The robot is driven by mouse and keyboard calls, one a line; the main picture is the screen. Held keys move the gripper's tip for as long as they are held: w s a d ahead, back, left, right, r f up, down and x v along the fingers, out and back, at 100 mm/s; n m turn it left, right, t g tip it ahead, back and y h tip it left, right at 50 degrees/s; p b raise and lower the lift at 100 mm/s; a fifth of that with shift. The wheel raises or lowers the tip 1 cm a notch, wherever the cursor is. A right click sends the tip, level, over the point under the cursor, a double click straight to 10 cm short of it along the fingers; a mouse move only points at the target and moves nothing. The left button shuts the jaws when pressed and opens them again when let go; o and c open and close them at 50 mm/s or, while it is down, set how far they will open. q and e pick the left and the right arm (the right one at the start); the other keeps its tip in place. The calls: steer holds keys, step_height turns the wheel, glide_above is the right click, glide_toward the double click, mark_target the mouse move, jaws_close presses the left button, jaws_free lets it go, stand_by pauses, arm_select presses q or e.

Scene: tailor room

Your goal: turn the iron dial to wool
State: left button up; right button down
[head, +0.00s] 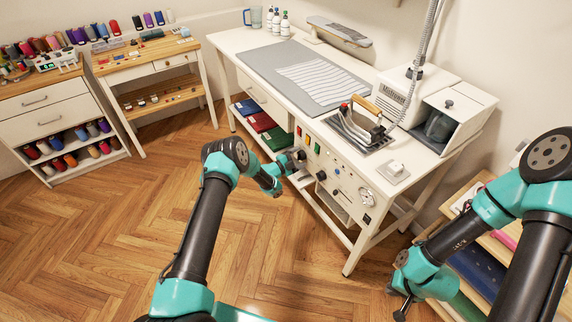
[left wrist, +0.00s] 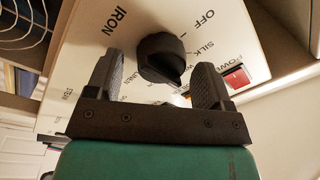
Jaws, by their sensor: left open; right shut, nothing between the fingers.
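The black iron dial (left wrist: 162,57) sits on a white panel in the left wrist view. The labels IRON, OFF and SILK show around it; other labels are partly hidden by a finger. I cannot tell clearly which mark the dial points to. My left gripper (left wrist: 157,72) is open, with one finger on each side of the dial; contact is not clear. In the head view my left gripper (head: 298,158) is at the left part of the ironing station's front panel (head: 335,180) and hides the dial. My right gripper (head: 402,308) is shut and empty, low at the right.
A red power switch (left wrist: 237,78) is close to the right finger in the left wrist view. The iron (head: 362,122) rests on top of the station, above the panel. A gauge (head: 367,197) is at the panel's right. The wooden floor (head: 90,240) is clear.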

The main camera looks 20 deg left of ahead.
arm_select(q)
steer(key=v, duration=1.7)
steer(key=s+d+r+n+g+y, duration=0.1)
steer(key=s+d+n+g+y, duration=0.1)
steer(key=s+n, duration=0.5)
steer(key=s+d+r+n+g+y, duration=0.1)
steer(key=s+d+n+g+y, duration=0.2)
steer(key=s+n+g, duration=0.4)
steer(key=s+d+r+n+g+y, duration=0.1)
steer(key=s+d+n+g+y, duration=0.2)
steer(key=s, duration=1.6)
steer(key=n+g, duration=0.1)
steer(key=n, duration=0.3)
steer(key=shift+s+d+g, duration=0.35)
steer(key=shift+s+g, duration=0.05)
